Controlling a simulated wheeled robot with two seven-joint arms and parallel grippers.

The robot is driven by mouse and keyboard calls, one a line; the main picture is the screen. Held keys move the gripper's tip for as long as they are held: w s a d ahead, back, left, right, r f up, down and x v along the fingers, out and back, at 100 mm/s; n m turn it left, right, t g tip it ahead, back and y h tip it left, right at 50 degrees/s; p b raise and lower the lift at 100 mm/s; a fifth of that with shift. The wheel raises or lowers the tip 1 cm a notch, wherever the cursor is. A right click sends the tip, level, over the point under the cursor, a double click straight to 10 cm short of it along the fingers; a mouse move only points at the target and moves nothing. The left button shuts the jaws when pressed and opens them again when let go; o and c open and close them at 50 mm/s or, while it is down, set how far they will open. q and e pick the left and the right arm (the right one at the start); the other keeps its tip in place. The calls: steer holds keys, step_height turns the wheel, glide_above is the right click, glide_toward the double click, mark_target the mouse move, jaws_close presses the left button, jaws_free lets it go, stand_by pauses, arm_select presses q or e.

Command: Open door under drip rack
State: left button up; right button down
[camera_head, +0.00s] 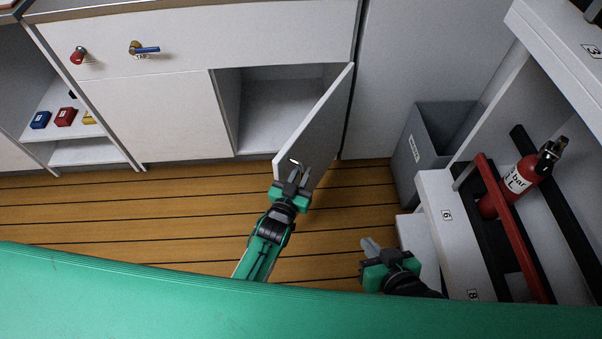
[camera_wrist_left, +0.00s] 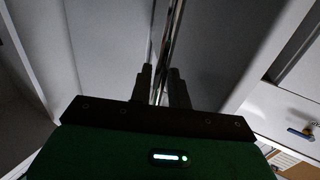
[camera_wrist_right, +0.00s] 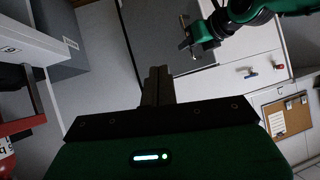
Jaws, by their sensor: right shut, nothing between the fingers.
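The white cabinet door (camera_head: 318,122) under the counter stands swung well out, hinged on its right side. The opening (camera_head: 275,110) to its left shows an empty light interior. My left gripper (camera_head: 292,172) is at the door's free edge, with its fingers on either side of the metal handle (camera_head: 296,162). In the left wrist view the handle bar (camera_wrist_left: 166,45) runs between the two fingers (camera_wrist_left: 162,85), and they look closed on it. My right gripper (camera_head: 370,246) is shut and empty, low over the floor to the right; its fingers (camera_wrist_right: 157,85) touch in the right wrist view.
A grey bin (camera_head: 425,145) stands right of the door. A white shelf unit with a red fire extinguisher (camera_head: 518,182) is at the far right. The drawer front (camera_head: 210,40) above has a blue-handled valve (camera_head: 146,49) and a red knob (camera_head: 78,56). Wooden floor (camera_head: 130,210) is clear at left.

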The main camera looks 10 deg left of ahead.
arm_select(q)
steer(key=shift+o, duration=0.6)
